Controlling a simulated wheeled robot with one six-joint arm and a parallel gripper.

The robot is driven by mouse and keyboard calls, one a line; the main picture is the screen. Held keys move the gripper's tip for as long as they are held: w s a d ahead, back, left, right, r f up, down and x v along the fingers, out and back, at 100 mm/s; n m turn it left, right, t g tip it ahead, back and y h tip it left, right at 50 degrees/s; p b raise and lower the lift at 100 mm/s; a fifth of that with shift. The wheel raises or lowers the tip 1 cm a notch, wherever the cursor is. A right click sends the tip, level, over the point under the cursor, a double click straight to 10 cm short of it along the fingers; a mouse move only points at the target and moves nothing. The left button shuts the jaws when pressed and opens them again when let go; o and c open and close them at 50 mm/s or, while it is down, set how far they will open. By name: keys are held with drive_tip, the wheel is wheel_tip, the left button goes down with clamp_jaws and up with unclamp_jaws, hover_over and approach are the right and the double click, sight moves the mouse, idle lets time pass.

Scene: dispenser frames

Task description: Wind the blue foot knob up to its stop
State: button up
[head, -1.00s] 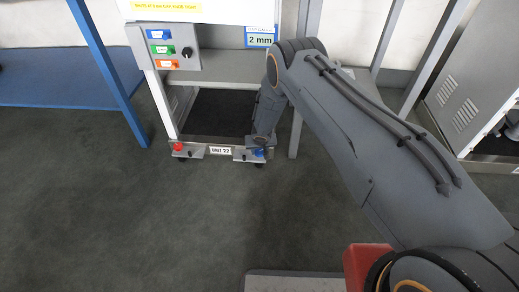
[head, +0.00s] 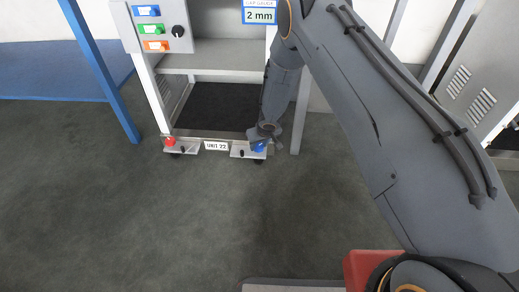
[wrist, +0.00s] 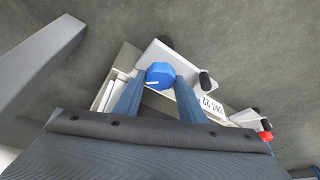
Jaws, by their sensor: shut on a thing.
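The blue foot knob (head: 259,146) sits on a white foot bracket at the lower right corner of the unit's frame. In the wrist view the knob (wrist: 160,75) is a blue faceted cap with a white pointer line, seen between my two blue fingers. My gripper (wrist: 160,85) is shut on the knob, one finger on each side. In the head view my gripper (head: 264,139) is small and partly hides the knob.
A red foot knob (head: 171,141) sits on the frame's lower left corner. A "UNIT 22" label (head: 216,145) lies between the feet. Black levers stand beside both knobs. A grey upright (head: 302,110) stands close right of my gripper. The floor in front is clear.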

drive_tip(key=shift+n+g+y, duration=0.3)
drive_tip(key=shift+n+y, duration=0.1)
drive_tip(key=shift+n, duration=0.6)
idle(1.1)
drive_tip(key=o, duration=1)
drive_tip(key=shift+o, duration=0.2)
drive_tip(key=shift+m, duration=0.5)
drive_tip(key=shift+r+m+h+p, duration=0.15)
drive_tip(key=shift+m+h+p, duration=0.25)
drive_tip(key=shift+m+p, duration=0.1)
drive_tip(key=m+p, duration=0.1)
drive_tip(key=p, duration=0.6)
drive_tip(key=shift+s+m+h, duration=0.1)
drive_tip(key=shift+m+h, duration=0.2)
drive_tip(key=shift+p, duration=0.7)
